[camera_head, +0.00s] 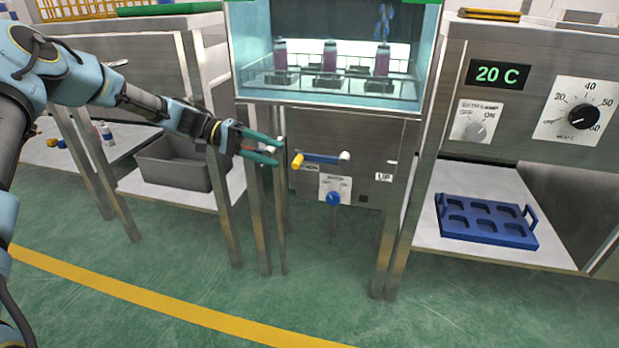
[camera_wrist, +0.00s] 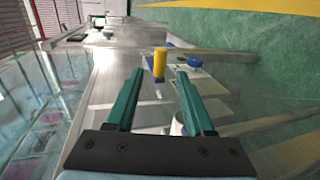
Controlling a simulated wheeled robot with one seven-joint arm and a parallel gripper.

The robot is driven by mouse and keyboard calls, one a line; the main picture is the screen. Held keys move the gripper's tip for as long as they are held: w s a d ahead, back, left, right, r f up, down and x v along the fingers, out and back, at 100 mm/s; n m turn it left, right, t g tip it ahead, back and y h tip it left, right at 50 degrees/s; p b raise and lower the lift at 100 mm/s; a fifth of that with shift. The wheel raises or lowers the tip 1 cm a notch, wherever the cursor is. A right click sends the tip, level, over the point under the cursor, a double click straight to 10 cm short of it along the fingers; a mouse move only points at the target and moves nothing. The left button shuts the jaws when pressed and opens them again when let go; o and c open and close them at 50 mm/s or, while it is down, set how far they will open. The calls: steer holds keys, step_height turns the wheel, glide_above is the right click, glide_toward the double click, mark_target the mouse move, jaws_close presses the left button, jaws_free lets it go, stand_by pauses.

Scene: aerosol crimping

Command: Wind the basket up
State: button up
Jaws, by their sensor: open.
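The crank on the front panel below the water tank has a blue arm (camera_head: 322,157), a yellow handle (camera_head: 297,161) at its left end and a white knob (camera_head: 345,156) at its right. My gripper (camera_head: 279,152) is open, its teal fingertips just left of the handle. In the wrist view the yellow handle (camera_wrist: 159,62) appears between the fingertips (camera_wrist: 160,75), toward their far ends; I cannot tell whether they touch it. The wire basket (camera_head: 330,80) stands in the tank and carries three pink-purple cans (camera_head: 329,58).
A blue rotary knob (camera_head: 333,198) sits below the crank. A grey bin (camera_head: 175,160) is on the left lower shelf; a blue tray (camera_head: 486,220) is on the right one. A panel (camera_head: 495,75) reads 20 C. The green floor in front is clear.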

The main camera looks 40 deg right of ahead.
mark_target(321, 161)
steer(key=b+x, duration=0.2)
steer(key=x, duration=0.8)
steer(key=shift+s, duration=0.15)
jaws_close()
stand_by(1.1)
